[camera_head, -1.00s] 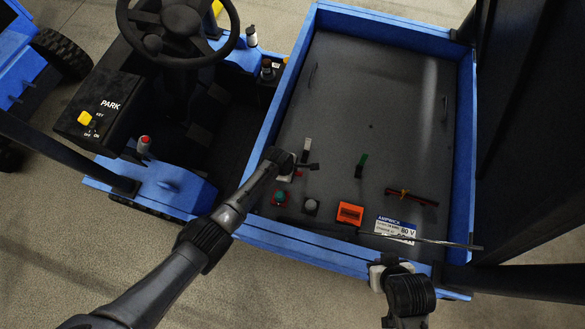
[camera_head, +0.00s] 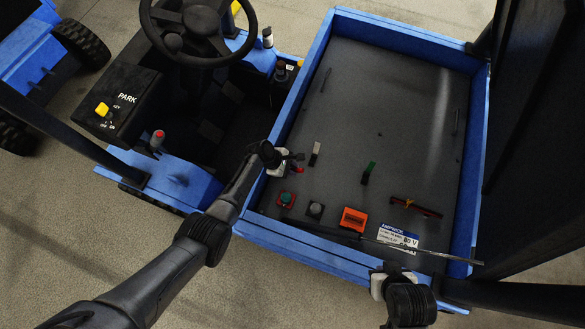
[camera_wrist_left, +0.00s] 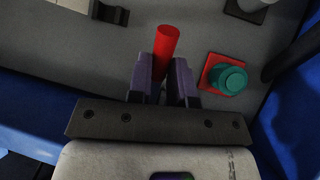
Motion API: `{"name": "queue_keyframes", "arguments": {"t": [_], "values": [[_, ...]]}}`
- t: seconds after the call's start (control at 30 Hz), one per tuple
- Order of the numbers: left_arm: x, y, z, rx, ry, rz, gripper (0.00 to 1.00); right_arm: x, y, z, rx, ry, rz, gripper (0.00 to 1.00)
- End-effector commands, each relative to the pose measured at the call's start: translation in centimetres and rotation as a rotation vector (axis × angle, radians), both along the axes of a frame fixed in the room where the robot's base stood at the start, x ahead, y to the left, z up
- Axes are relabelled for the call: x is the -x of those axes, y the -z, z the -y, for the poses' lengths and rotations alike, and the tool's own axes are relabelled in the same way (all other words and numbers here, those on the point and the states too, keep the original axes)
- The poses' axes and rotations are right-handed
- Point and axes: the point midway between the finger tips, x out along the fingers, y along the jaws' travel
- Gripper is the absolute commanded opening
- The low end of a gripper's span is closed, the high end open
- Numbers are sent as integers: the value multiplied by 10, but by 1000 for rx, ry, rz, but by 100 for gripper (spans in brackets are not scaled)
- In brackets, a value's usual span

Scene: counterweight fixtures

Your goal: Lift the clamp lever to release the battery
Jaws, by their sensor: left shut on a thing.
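The battery (camera_head: 375,110) is a broad dark grey block in a blue frame, with a white and blue 80 V label (camera_head: 398,237) at its near edge. A red rod-like lever (camera_wrist_left: 166,42) stands between the two fingers of my left gripper (camera_wrist_left: 162,85) in the left wrist view, and they are shut on it. In the head view my left gripper (camera_head: 290,163) is at the battery's left side, with a bit of red beside it. Its fingers mostly hide the lever's base. My right gripper (camera_head: 384,280) is by the near frame edge; its fingers do not show clearly.
A teal button on a red square (camera_head: 286,199), a grey knob (camera_head: 315,210) and an orange block (camera_head: 353,220) are close by. A thin rod (camera_head: 440,255) lies along the near edge.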

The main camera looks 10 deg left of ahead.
Motion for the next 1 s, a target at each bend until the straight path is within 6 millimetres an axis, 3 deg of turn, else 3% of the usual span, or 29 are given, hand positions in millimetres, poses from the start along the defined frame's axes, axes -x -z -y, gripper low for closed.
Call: {"name": "queue_keyframes", "arguments": {"t": [0.37, 0.4, 0.63, 1.0], "values": [[-1, -1, 0, 4, 2, 2, 0, 0, 0, 0, -1, 1, 0, 0], [-1, -1, 0, 4, 2, 2, 21, 0, 0, 0, -1, 1, 0, 0], [-1, -1, 0, 3, 1, 1, 43, 0, 0, 1, 5, -4, 0, 0], [0, -7, -5, 3, 0, 1, 44, 0, -4, 3, 9, -6, 0, 0]]}}
